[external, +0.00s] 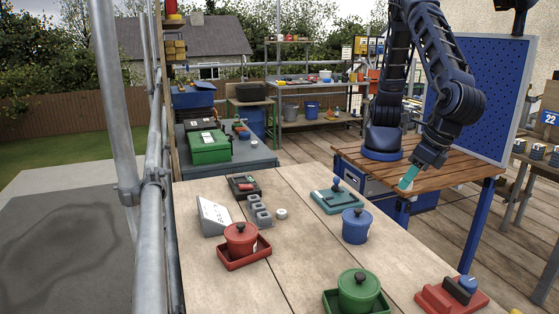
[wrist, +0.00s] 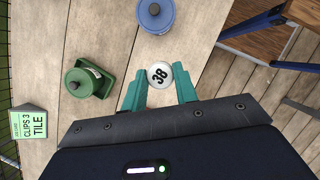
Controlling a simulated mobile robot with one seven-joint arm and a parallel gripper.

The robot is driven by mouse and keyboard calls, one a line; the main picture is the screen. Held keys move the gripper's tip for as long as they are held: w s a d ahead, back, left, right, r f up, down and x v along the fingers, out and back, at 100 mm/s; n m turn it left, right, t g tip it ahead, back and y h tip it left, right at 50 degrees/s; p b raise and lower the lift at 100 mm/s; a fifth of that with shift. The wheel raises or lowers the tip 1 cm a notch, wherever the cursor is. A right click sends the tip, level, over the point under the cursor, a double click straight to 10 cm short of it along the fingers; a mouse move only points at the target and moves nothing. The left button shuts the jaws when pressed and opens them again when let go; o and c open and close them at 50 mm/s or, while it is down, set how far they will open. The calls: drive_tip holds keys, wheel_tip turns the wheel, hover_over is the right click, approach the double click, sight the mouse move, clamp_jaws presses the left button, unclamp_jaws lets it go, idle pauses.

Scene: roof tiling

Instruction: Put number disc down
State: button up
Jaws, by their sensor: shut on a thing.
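The number disc (wrist: 158,74) is white and round with a dark rim, and its face reads 38. In the wrist view it sits between the two teal fingertips of my gripper (wrist: 159,86), which is shut on it. In the external view my gripper (external: 409,178) points down beside the front edge of the slatted wooden table, to the right of the blue pot. The disc is too small there to read.
A blue lidded pot (external: 356,226), a green pot (external: 358,290) and a red pot (external: 240,238) stand on the plank worktop (external: 310,262). A teal tray (external: 337,200), grey blocks (external: 259,211), a job card (external: 212,216) and a red fixture (external: 450,297) also occupy it.

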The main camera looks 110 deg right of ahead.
drive_tip(key=w+d+m+g, duration=0.1)
drive_tip(key=w+d+m, duration=0.2)
drive_tip(key=w+d, duration=0.7)
drive_tip(key=w+d+r+m+g, duration=0.15)
drive_tip(key=w+d, duration=0.35)
drive_tip(key=d, duration=1.1)
drive_tip(key=w+d+m+g, duration=0.1)
drive_tip(key=w+d+m, duration=0.2)
drive_tip(key=w+d, duration=0.65)
drive_tip(key=m+g, duration=0.2)
drive_tip(key=m, duration=0.6)
hover_over(259, 154)
drive_tip(key=w+a, duration=0.1)
drive_tip(key=shift+y, duration=0.3)
wheel_tip(259, 154, down, 19)
drive_tip(key=shift+w+f, duration=0.15)
drive_tip(key=shift+f, duration=0.2)
drive_tip(key=o, duration=0.9)
drive_tip(key=shift+o, duration=0.2)
